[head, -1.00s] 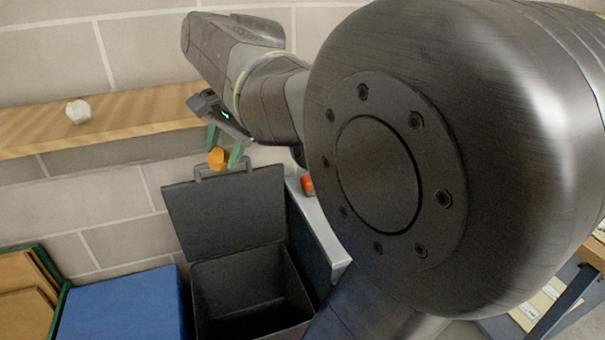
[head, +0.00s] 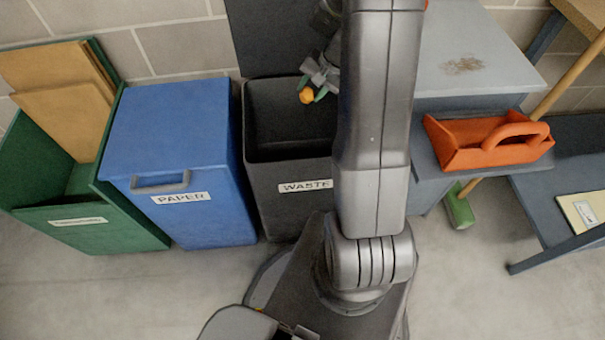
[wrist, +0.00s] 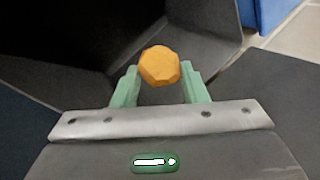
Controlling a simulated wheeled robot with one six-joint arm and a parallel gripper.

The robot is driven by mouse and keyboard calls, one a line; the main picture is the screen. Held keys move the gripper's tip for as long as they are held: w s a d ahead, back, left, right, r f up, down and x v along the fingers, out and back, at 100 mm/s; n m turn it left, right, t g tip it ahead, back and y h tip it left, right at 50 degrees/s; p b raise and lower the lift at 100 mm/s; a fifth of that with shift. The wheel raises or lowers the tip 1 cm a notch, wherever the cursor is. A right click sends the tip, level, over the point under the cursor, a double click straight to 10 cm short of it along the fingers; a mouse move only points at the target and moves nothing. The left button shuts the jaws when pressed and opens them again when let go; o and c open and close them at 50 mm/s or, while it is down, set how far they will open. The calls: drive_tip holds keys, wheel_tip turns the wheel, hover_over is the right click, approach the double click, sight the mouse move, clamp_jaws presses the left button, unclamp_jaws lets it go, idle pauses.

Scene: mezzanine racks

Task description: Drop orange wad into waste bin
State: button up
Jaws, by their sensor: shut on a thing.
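The orange wad (head: 306,95) is a small faceted lump held at the green fingertips of my gripper (head: 314,95). In the wrist view the wad (wrist: 159,66) sits between the two green fingers of my gripper (wrist: 160,80), which are shut on it. The dark grey waste bin (head: 270,175) has a "WASTE" label on its front, and its lid (head: 265,40) stands open against the wall. In the head view the wad appears over the bin's opening; its exact height above the rim is hard to tell. My arm hides the bin's right part.
A closed blue paper bin (head: 165,125) stands left of the waste bin. A green bin (head: 110,235) with cardboard is further left. At right are a grey-topped cabinet (head: 480,50), an orange carrier (head: 490,140) and a green-ended broom (head: 459,207). Bare floor lies in front.

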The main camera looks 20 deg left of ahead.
wheel_tip(320, 180, down, 6)
drive_tip(key=b, duration=0.4)
drive_tip(key=o, duration=1)
drive_tip(key=shift+o, duration=0.2)
drive_tip(key=p+v, duration=0.2)
drive_tip(key=v, duration=1.1)
drive_tip(key=shift+d+r, duration=0.2)
drive_tip(key=shift+r, duration=0.15)
